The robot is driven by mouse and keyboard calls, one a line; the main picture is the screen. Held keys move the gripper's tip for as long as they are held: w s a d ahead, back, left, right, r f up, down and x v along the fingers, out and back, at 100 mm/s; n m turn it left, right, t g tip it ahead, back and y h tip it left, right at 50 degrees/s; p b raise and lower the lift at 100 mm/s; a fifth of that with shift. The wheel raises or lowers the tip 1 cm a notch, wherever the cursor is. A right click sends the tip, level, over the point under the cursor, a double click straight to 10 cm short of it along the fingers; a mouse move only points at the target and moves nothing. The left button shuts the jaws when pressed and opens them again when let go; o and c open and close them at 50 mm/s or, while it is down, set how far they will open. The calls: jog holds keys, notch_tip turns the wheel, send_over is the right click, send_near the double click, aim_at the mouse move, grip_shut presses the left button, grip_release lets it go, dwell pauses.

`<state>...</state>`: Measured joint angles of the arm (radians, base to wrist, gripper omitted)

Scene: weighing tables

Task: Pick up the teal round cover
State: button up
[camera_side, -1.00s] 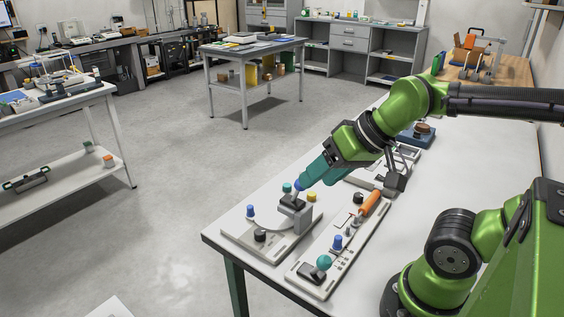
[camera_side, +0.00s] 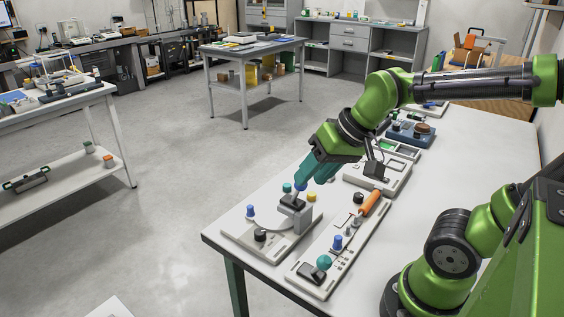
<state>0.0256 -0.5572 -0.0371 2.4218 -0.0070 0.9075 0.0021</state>
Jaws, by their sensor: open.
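Two small teal round pieces show on the table. One teal round piece (camera_side: 324,262) sits at the near end of the long light panel (camera_side: 310,284). A smaller teal round piece (camera_side: 287,187) stands on the left panel (camera_side: 231,233), near a grey block-shaped fixture (camera_side: 300,219). I cannot tell which of them is the cover. My gripper (camera_side: 302,184) has teal fingers and hangs tilted just above this fixture, to the right of the smaller teal piece. It is open. Whether its fingertips touch anything is hidden.
A blue knob (camera_side: 251,211), a black knob (camera_side: 260,235) and a yellow knob (camera_side: 311,196) stand around the fixture. The long panel bears a blue knob (camera_side: 337,242) and an orange handle (camera_side: 370,202). The white tabletop (camera_side: 440,182) is clear to the right.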

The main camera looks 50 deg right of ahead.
jog(key=w+d+m, duration=0.2)
jog(key=w, duration=0.1)
jog(key=w+d+m+g, duration=0.1)
jog(key=w+d+m, duration=0.1)
jog(key=w+d+f+m+g, duration=0.1)
jog(key=w+d, duration=0.1)
jog(key=w, duration=0.1)
jog(key=shift+w+d+m, duration=0.1)
jog(key=shift+w+m, duration=0.2)
jog(key=shift+m, duration=0.1)
jog(key=w+d+f+m+g+h, duration=0.1)
jog(key=w+d+f+m+g, duration=0.15)
jog(key=w+d+m, duration=0.5)
jog(key=m+g+h, duration=0.1)
jog(key=m, duration=0.9)
send_over(287, 185)
notch_tip(287, 185, down, 4)
jog(key=r+m, duration=0.2)
jog(key=m, duration=0.4)
jog(key=shift+g, duration=0.25)
jog(key=f, duration=1.1)
jog(key=shift+w+f, duration=0.25)
jog(key=shift+f, duration=0.1)
jog(key=f, duration=0.5)
jog(key=shift+s+f, duration=0.1)
jog(key=shift+s, duration=0.15)
